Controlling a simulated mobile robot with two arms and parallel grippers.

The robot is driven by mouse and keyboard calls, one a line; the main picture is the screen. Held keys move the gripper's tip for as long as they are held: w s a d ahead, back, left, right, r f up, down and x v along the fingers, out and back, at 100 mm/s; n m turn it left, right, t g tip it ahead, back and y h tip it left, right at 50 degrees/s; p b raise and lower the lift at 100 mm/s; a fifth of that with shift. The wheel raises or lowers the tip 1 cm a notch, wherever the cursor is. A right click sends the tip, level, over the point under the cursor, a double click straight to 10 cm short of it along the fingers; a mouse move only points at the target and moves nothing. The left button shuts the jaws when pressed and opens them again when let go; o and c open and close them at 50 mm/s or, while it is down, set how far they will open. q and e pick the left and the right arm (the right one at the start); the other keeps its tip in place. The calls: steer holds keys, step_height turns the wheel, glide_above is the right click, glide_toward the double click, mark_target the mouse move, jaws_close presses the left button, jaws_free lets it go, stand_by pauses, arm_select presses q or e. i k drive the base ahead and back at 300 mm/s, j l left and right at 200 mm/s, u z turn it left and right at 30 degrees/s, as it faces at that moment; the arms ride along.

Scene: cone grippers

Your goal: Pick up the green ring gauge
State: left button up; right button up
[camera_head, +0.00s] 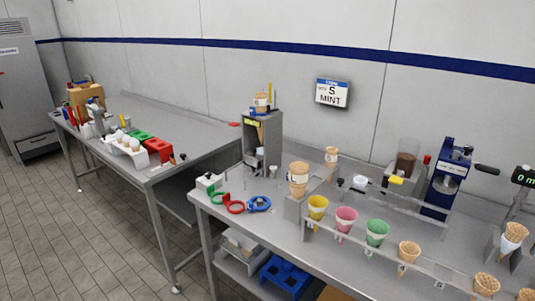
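The green ring gauge (213,198) lies on the left end of the near steel table (290,238). A red ring gauge (234,208) is just to its right, and a blue ring gauge (259,204) lies further right. A small white block (208,182) stands right behind the green ring. Neither of my grippers shows in the head view.
A grey dispenser (262,142) stands behind the rings. A rack of yellow (317,207), pink (345,217) and green (376,232) cones runs along the front right. A second table (175,122) with red and green blocks stands at left.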

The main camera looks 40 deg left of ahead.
mark_target(210, 189)
steer(key=u, duration=1.7)
steer(key=i+j+z, duration=0.1)
steer(key=i+j, duration=0.2)
steer(key=i+j+z, duration=0.1)
steer(key=i+j, duration=0.15)
steer(key=j, duration=0.25)
steer(key=i+j+z, duration=0.15)
steer(key=j, duration=0.25)
steer(key=i, duration=0.1)
